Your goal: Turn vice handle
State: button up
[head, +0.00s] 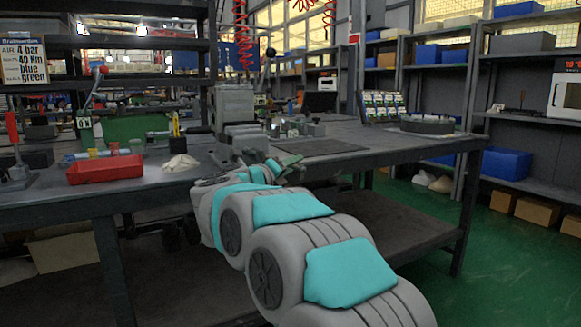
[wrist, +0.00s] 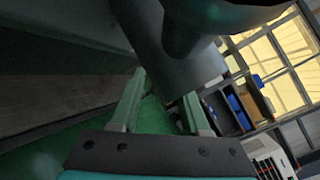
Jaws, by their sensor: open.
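The grey vice (head: 236,106) stands at the front edge of the workbench, left of centre in the head view. My gripper (head: 286,165) is just in front of and below it, at the bench edge. In the wrist view my gripper (wrist: 163,85) has its two green fingers apart, with nothing held between them. A dark grey cylindrical part (wrist: 190,65), seemingly part of the vice, lies just beyond and above the fingertips. I cannot pick out the vice handle clearly in the head view; my arm covers the area below the vice.
The dark workbench (head: 330,165) holds a red tray (head: 105,169) and a white cloth (head: 181,162) to the left, and a round grey fixture (head: 427,125) to the right. The green floor (head: 480,240) right of the bench is open. Shelves with blue bins (head: 506,163) stand beyond.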

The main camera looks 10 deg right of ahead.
grip_shut()
dwell(0.3)
dwell(1.1)
